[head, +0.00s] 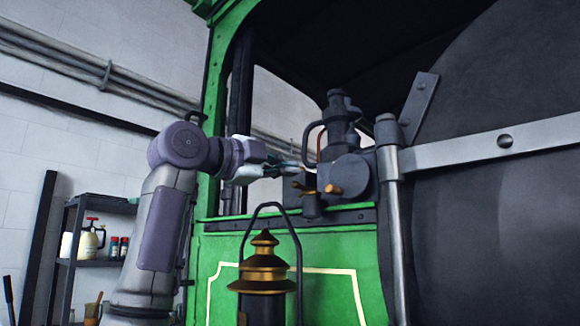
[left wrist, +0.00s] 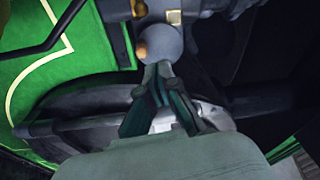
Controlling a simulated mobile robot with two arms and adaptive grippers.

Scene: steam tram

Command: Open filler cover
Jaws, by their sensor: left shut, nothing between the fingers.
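A dark grey fitting (head: 342,120) stands on the ledge of the green tram, with a round drum-like part (head: 352,177) and brass handles (head: 330,188). I cannot tell for certain which part is the filler cover. My left gripper (head: 303,167) reaches in from the left, just beside the fitting, its fingers shut and empty. In the left wrist view, the closed fingertips (left wrist: 158,68) are right at a rounded grey part (left wrist: 160,43) with a brass knob (left wrist: 141,49). Whether they touch it is unclear. My right gripper is not in view.
A brass-topped lantern (head: 263,272) with a tall handle hangs below my left gripper. The large dark boiler (head: 480,220) with a pale band (head: 490,143) fills the right. A shelf (head: 95,262) with bottles stands at the left.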

